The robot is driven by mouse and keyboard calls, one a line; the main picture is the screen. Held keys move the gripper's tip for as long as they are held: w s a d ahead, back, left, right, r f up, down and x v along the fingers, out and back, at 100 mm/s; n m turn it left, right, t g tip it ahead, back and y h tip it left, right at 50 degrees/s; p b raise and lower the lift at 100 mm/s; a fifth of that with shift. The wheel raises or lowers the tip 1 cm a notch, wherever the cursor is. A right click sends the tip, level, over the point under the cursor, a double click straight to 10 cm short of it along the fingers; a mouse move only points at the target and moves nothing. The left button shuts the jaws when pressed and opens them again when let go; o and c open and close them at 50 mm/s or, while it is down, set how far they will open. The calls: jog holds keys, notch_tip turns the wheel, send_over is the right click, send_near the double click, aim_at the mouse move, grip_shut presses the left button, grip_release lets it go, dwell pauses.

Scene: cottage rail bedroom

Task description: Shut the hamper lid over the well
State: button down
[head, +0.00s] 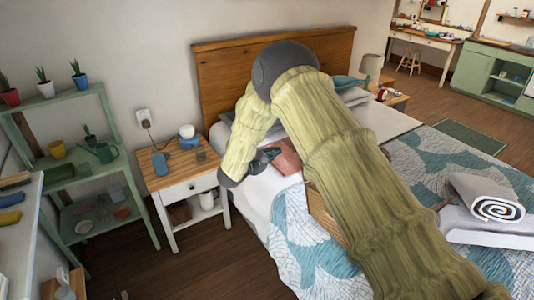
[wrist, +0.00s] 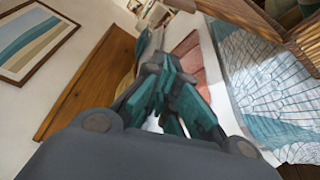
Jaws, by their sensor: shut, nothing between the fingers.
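The hamper appears to be the brown wooden or wicker box (head: 322,213) on the bed, mostly hidden behind my arm in the head view. In the wrist view, brown slatted parts (wrist: 305,40) at the top right look like the same box. I cannot tell how its lid stands, and the well is not visible. My gripper (head: 268,156) is over the near side of the bed by the pillow end, left of the box. Its teal fingers (wrist: 172,85) are shut and empty in the wrist view. A reddish flat thing (head: 287,160) lies just beyond the fingers.
The bed has a wooden headboard (head: 215,75) and a teal-and-white patterned quilt (head: 300,240). A rolled white towel (head: 492,205) lies at the right. A white nightstand (head: 185,185) with small items and a green shelf (head: 75,170) stand at the left. Floor shows between them.

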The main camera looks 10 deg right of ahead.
jog(key=shift+s+d+r+p, duration=0.15)
jog(key=shift+d+p, duration=0.4)
jog(key=shift+d, duration=0.2)
jog(key=shift+s+d+r+p, duration=0.2)
jog(key=shift+d+p, duration=0.3)
jog(key=shift+d, duration=0.3)
jog(key=shift+s+d+r+p, duration=0.1)
jog(key=shift+s+d+p, duration=0.05)
jog(key=shift+d+p, duration=0.5)
jog(key=shift+d, duration=0.1)
jog(key=shift+b, duration=0.35)
